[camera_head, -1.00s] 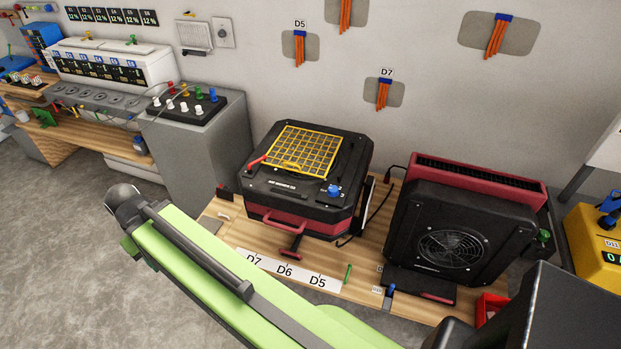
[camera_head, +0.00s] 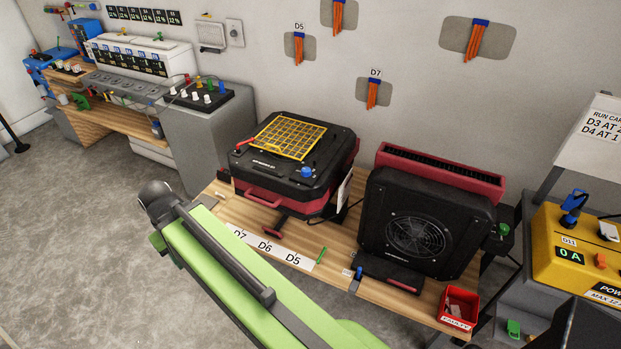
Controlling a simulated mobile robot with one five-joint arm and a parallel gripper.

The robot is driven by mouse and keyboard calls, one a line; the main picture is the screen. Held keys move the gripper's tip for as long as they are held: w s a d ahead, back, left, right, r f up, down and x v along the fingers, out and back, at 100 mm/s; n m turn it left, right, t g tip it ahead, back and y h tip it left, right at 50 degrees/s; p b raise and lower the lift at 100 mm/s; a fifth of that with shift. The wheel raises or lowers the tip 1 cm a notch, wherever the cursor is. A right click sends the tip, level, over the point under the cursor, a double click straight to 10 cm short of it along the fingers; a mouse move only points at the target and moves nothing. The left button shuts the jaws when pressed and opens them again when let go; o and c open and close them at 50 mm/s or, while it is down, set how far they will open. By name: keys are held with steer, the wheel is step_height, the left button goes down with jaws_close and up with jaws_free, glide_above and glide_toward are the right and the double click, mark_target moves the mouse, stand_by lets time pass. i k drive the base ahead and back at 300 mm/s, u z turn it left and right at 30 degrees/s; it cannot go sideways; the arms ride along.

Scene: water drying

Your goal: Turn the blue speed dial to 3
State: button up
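My gripper does not show.
The machine stands on a wooden bench (camera_head: 340,240) beside a black fan unit (camera_head: 412,225). A red bin (camera_head: 457,310) is at the bench's right end. A yellow power box (camera_head: 570,255) stands at right. A grey cabinet (camera_head: 205,140) is behind left. Open floor (camera_head: 80,220) lies at left.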

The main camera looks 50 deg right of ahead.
mark_target(305, 172)
steer(key=z, duration=0.15)
steer(key=i, duration=0.9)
steer(key=u, duration=0.05)
